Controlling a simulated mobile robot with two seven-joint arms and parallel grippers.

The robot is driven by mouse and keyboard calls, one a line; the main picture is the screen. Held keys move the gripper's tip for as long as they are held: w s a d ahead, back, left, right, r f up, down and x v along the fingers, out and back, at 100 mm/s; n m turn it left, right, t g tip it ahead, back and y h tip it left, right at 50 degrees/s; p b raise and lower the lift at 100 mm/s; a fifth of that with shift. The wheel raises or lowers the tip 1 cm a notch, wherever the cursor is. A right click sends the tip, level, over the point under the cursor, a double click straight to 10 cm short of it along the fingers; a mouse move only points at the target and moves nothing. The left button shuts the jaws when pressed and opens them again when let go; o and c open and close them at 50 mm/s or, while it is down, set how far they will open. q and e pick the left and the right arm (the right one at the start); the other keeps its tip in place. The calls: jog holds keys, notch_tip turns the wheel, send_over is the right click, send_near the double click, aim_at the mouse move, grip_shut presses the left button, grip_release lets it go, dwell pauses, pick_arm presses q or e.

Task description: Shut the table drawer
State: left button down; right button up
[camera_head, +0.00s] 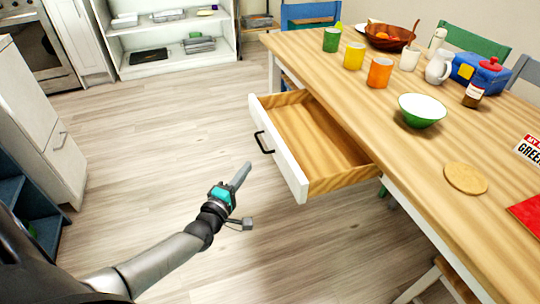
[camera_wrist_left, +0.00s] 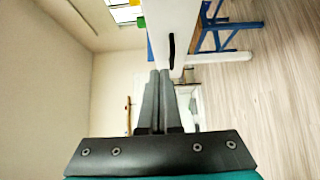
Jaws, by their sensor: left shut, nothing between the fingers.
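The table drawer (camera_head: 310,143) is pulled out of the long side of the wooden table (camera_head: 440,150) and looks empty inside. Its white front (camera_head: 277,148) faces left and carries a black handle (camera_head: 263,142). My left gripper (camera_head: 242,174) is shut and empty, in front of and a little below the drawer front, apart from it in the head view. In the left wrist view, the shut fingers (camera_wrist_left: 158,100) point toward a white panel (camera_wrist_left: 176,30) with a dark handle (camera_wrist_left: 172,50). My right gripper is not in view.
On the table stand a green bowl (camera_head: 422,110), several coloured cups, a wooden bowl (camera_head: 389,37), a white jug (camera_head: 439,67) and a blue box (camera_head: 478,74). White cabinets (camera_head: 45,130) stand at the left. The floor (camera_head: 150,140) between is clear.

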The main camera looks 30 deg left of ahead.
pick_arm(q)
jog(key=b, duration=0.2)
send_near(275, 145)
jog(key=w+a, duration=0.2)
jog(key=a, duration=0.1)
jog(key=w, duration=0.1)
jog(key=w+d, duration=0.1)
jog(key=w, duration=0.1)
jog(key=shift+w+d, duration=0.1)
jog(key=shift+d, duration=0.15)
jog(key=shift+w+d+b, duration=0.35)
jog(key=shift+w, duration=0.05)
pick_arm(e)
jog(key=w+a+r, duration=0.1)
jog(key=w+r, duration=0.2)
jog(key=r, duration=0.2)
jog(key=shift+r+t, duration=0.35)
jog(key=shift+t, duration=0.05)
